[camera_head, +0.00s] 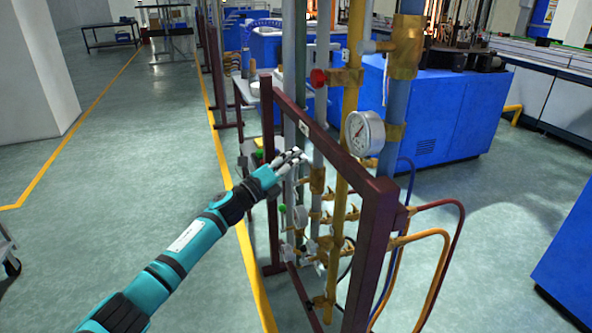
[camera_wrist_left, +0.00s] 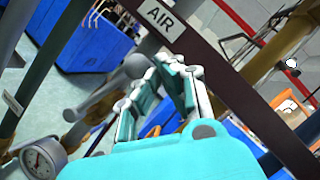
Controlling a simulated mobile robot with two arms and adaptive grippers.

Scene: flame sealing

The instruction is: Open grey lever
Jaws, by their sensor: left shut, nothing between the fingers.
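In the left wrist view, a grey lever (camera_wrist_left: 98,98) with rounded ends slants beside the dark frame bar. The bar bears a white AIR label (camera_wrist_left: 160,18). My left gripper (camera_wrist_left: 170,68) is shut and empty, its fingertips just right of the lever's upper end; I cannot tell whether they touch it. In the head view, my left gripper (camera_head: 296,157) is at the upper part of the pipe rack, by the grey vertical pipes. The grey lever cannot be made out there, perhaps hidden by the gripper. My right gripper is not in view.
The dark red frame (camera_head: 335,150) holds pipes and brass valves. A pressure gauge (camera_head: 364,133) and a red knob (camera_head: 318,78) sit right of the gripper. A green knob (camera_head: 282,208) is below. Hoses (camera_head: 440,250) hang at the right.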

